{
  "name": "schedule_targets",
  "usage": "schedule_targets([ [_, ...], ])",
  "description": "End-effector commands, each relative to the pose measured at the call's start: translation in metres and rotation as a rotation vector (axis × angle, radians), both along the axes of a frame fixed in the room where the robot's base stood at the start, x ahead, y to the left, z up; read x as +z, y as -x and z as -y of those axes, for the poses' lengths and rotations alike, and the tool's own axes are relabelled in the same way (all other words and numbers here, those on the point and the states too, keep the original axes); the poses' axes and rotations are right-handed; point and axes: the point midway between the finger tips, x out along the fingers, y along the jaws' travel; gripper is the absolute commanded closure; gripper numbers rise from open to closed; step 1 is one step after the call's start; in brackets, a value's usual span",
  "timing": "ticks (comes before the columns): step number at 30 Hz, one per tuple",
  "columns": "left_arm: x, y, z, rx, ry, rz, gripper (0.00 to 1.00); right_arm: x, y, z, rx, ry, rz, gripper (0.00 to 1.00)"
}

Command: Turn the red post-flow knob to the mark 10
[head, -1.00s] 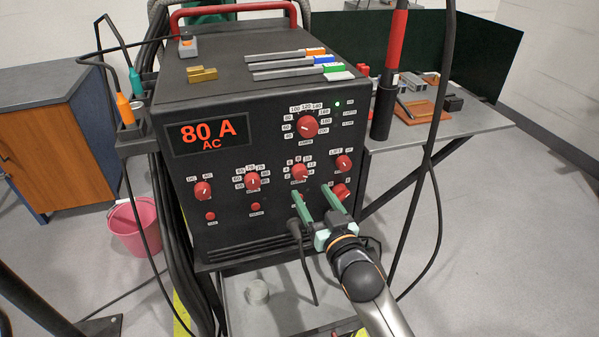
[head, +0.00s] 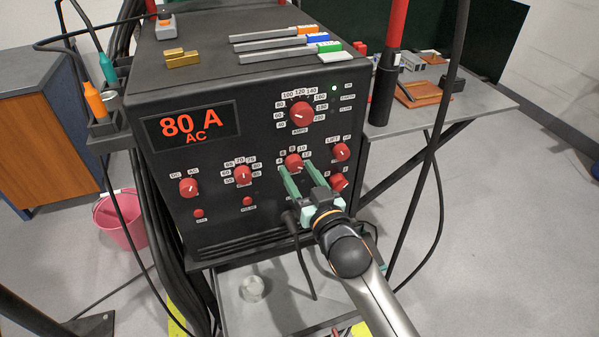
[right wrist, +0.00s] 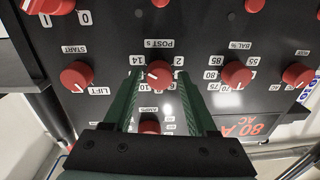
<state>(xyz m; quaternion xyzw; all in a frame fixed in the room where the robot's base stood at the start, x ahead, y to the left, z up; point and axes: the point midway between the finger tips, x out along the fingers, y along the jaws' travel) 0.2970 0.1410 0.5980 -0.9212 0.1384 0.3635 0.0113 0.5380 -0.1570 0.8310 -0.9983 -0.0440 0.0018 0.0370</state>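The red post-flow knob (head: 294,162) is on the lower front of the black welder panel, and it also shows under the "POST s" label in the right wrist view (right wrist: 160,73). A white line marks its face; I cannot tell exactly which number it meets. The mark 10 (right wrist: 144,88) is partly hidden near the left finger in the wrist view. My right gripper (head: 296,169) is at the knob, open, with its green fingertips (right wrist: 160,80) on either side of it and small gaps showing. My left gripper is not in view.
Other red knobs surround it: the amps knob (head: 301,114), the balance knob (head: 243,175) and the lift knob (right wrist: 77,75). A plugged cable (head: 293,222) sits just below my right gripper. Metal bars (head: 275,50) lie on the welder's top.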

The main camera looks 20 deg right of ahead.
Motion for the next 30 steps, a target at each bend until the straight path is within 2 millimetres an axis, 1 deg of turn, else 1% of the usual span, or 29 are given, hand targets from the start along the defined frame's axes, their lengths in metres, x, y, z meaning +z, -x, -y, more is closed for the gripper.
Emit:
schedule_targets([
  [1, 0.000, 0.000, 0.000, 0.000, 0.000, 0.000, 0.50, 0.000, 0.000, 0.000, 0.000, 0.000, 0.000, 0.49],
  [12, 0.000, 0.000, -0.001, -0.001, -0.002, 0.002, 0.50, 0.000, 0.000, 0.000, 0.000, 0.000, 0.000, 0.91],
  [15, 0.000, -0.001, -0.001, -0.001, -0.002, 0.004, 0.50, 0.000, 0.000, 0.000, 0.000, 0.000, 0.001, 1.00],
  [24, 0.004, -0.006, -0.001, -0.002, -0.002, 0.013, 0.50, 0.001, 0.000, 0.000, 0.000, 0.011, 0.001, 1.00],
  [30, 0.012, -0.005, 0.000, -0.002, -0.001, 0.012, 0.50, 0.003, 0.000, 0.000, 0.000, 0.079, 0.003, 1.00],
])
